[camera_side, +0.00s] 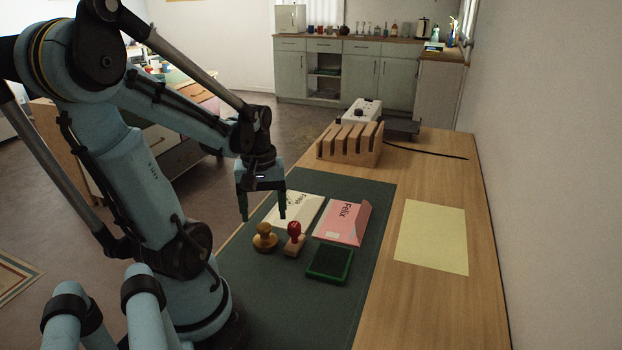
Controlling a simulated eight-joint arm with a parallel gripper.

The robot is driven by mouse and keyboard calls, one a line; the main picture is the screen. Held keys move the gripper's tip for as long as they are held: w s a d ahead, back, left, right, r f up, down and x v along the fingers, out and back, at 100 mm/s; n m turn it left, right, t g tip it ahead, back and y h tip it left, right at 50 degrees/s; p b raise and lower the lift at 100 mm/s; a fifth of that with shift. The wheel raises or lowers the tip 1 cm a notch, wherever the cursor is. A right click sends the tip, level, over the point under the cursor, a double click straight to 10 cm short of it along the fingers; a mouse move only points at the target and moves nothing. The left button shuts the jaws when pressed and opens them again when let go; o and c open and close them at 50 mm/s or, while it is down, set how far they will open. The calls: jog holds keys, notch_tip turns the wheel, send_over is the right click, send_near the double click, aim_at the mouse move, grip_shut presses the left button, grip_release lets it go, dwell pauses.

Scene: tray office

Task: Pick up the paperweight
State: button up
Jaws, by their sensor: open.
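A brass-coloured round object with a knob on top (264,238), which looks like the paperweight, stands upright on the dark green desk mat (300,315). A stamp with a red handle and wooden base (294,240) stands just to its right, very close to it. My gripper (263,216) points down above and behind the brass object, with its two fingers apart and nothing between them. In the picture the right finger overlaps a cream envelope with a name on it (305,207). The exact height of the fingertips above the mat is hard to tell.
A pink envelope marked Felix (342,222) and a green-rimmed ink pad (330,264) lie to the right. A yellow sheet (432,237) lies on the wooden desk (400,315). A slotted wooden rack (350,144) and a white device (362,112) stand at the back.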

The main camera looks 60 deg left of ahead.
aim_at(264, 225)
jog(key=shift+s+a+f, duration=0.1)
jog(key=shift+f, duration=1.75)
jog(key=shift+a+f, duration=0.1)
jog(key=shift+f, duration=1.7)
jog(key=shift+c, duration=0.2)
jog(key=c, duration=1.1)
jog(key=shift+r, duration=0.15)
